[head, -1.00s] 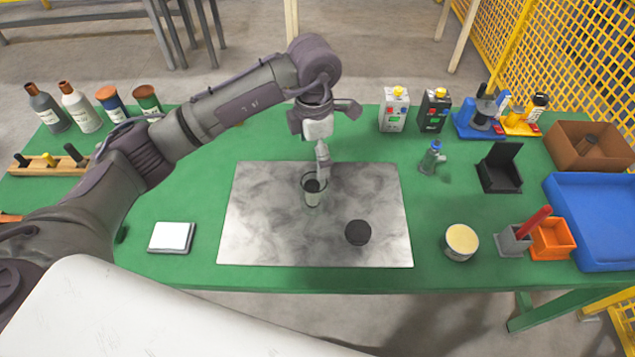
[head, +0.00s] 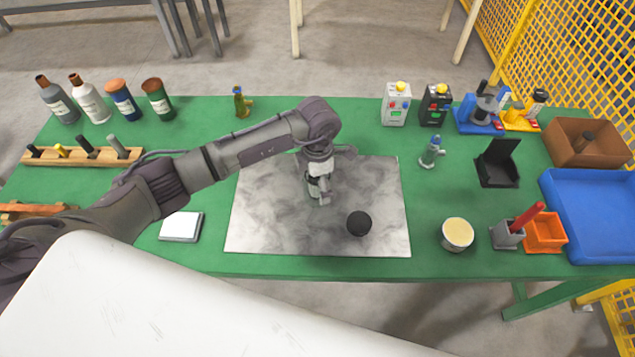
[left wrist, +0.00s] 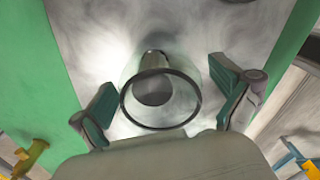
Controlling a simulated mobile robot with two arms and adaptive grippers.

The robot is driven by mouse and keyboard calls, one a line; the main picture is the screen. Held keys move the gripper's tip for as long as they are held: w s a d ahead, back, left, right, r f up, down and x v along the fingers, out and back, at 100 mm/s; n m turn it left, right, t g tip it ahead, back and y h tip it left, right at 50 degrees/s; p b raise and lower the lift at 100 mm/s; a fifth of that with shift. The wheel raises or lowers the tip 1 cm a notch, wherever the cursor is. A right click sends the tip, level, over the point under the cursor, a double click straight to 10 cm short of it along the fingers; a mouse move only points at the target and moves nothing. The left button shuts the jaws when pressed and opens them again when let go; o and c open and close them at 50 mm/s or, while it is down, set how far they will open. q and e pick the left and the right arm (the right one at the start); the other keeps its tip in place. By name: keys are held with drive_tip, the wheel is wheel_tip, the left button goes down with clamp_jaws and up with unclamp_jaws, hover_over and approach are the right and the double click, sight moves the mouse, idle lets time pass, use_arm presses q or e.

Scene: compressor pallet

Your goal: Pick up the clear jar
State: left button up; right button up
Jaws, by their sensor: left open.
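The clear jar (left wrist: 134,92) stands on the grey metal plate (head: 262,225). In the left wrist view its dark round rim faces the camera, and a dark grey disc shows inside it. My left gripper (head: 322,200) is over the left-centre of the plate and hides the jar in the head view. In the left wrist view the green-padded fingers of the left gripper (left wrist: 165,90) are open, one on each side of the jar, with gaps between them and the glass. My right gripper is not in view.
A black round piece (head: 359,223) lies on the plate right of the gripper. A white square pad (head: 181,227) lies to the left, a cream-topped tin (head: 458,234) to the right. Several bottles (head: 90,103) stand at the back left. A blue tray (head: 590,215) is at far right.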

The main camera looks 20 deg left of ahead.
use_arm(q)
drive_tip(key=c, duration=1.2)
drive_tip(key=shift+c, duration=0.6)
drive_tip(key=shift+r, duration=0.1)
